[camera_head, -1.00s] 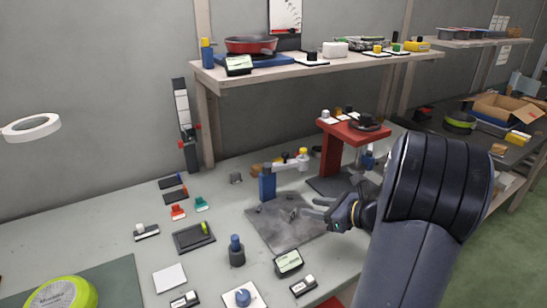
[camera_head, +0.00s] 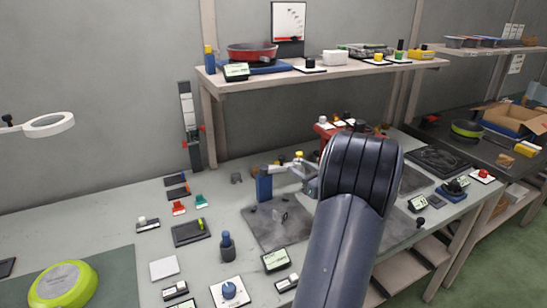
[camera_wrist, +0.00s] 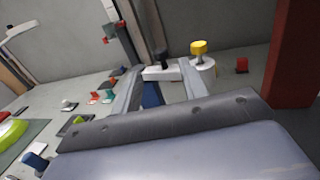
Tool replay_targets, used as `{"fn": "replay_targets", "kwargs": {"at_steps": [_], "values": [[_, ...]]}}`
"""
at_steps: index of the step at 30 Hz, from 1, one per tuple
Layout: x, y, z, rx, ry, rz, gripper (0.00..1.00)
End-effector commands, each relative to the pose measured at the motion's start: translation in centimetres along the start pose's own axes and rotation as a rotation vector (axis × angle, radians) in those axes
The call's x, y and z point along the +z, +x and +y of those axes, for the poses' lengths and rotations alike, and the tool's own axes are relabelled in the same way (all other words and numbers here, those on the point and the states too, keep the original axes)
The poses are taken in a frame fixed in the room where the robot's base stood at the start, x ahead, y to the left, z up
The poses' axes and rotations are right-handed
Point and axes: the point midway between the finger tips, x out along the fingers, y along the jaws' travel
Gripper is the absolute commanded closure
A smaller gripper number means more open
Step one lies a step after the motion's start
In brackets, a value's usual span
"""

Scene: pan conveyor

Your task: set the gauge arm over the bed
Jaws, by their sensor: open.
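My gripper (camera_head: 309,181) is at the arm's outer end, mostly hidden by my forearm. In the wrist view my open gripper (camera_wrist: 158,84) has its fingers either side of the arm's pale bar (camera_wrist: 160,73), with a black knob above; contact cannot be told.
A red stand (camera_head: 322,131) is behind my forearm; it also rises at the right of the wrist view (camera_wrist: 293,60). A shelf (camera_head: 330,72) overhangs behind.

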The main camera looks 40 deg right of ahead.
Motion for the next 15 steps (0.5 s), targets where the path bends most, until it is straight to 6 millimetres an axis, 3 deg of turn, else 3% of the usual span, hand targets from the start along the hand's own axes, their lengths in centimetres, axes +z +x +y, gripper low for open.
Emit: {"fn": "replay_targets", "kwargs": {"at_steps": [9,15], "values": [[0.1,6.2,0.2,0.005,0.0,0.001,0.59],[0.0,8.6,0.1,0.002,0.0,0.001,0.59]]}}
